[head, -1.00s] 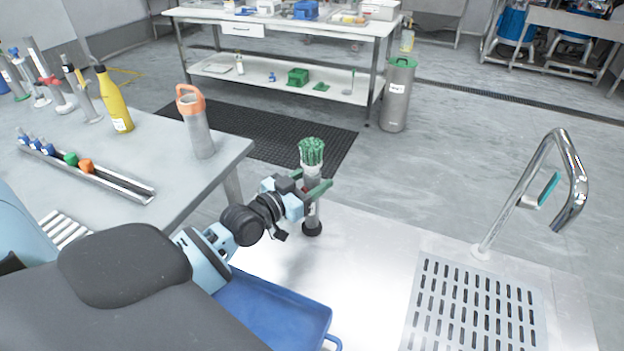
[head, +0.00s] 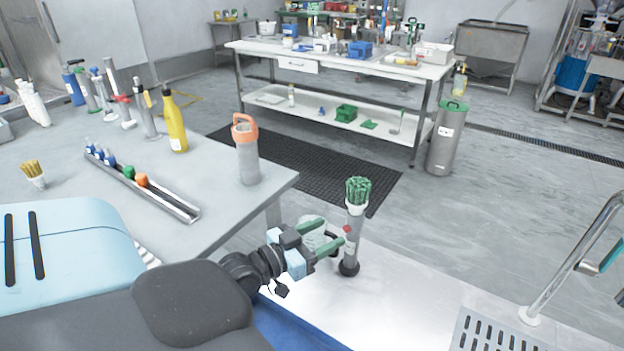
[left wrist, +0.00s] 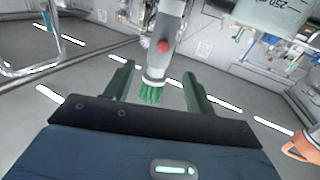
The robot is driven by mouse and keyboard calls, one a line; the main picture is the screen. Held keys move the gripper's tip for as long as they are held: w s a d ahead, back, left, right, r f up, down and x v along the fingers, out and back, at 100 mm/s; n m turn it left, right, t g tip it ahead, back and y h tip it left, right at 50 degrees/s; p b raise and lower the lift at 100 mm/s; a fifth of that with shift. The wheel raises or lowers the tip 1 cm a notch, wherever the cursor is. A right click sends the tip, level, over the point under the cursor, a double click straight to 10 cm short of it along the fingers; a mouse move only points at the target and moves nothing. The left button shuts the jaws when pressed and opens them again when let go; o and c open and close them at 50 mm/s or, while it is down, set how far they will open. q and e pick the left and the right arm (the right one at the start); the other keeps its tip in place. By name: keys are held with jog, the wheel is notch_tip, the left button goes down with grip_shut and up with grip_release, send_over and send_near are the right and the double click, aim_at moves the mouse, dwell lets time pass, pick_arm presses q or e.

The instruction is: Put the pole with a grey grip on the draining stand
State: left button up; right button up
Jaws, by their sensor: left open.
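An upright pole (head: 352,232) with a grey shaft, a red spot, a green bristly top and a dark foot stands on the metal bench top. It looks like the pole of the task. My left gripper (head: 335,245) is open beside its lower half; its near green finger overlaps the shaft. In the left wrist view the pole (left wrist: 159,58) appears upside down between the two open fingers (left wrist: 160,72). A perforated metal plate (head: 484,343), perhaps the draining stand, lies at the lower right, partly cut off. My right gripper is not in view.
A clear beaker (head: 312,230) stands close behind my left gripper. A curved metal pipe (head: 575,260) rises beside the perforated plate. The grey side table (head: 225,205) bears an orange-lidded bottle (head: 246,155) and a yellow bottle (head: 174,125). Bench top between pole and plate is clear.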

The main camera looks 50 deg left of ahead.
pick_arm(q)
jog(key=shift+s+a, duration=0.15)
jog(key=shift+s, duration=0.55)
jog(key=shift+s+a, duration=0.1)
jog(key=shift+s, duration=0.6)
